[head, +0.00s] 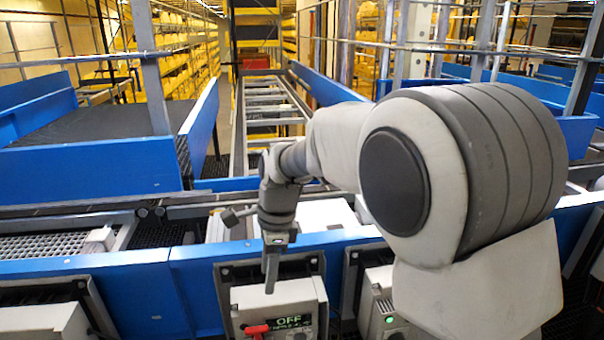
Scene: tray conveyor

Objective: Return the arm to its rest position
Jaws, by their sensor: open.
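My arm reaches forward and left from the right side of the head view. My gripper (271,272) points down in front of a grey control box (248,296). From this side its fingers overlap into one narrow shape, and no object shows in them. A red handle (256,330) sits on the box below and left of the fingertips.
Blue conveyor side walls (90,280) run across the front, with a blue-walled belt (85,125) at the left. Another box with a green light (389,320) stands right of the control box, partly behind my arm. A metal post (150,70) rises at left. Yellow shelving (180,50) is farther back.

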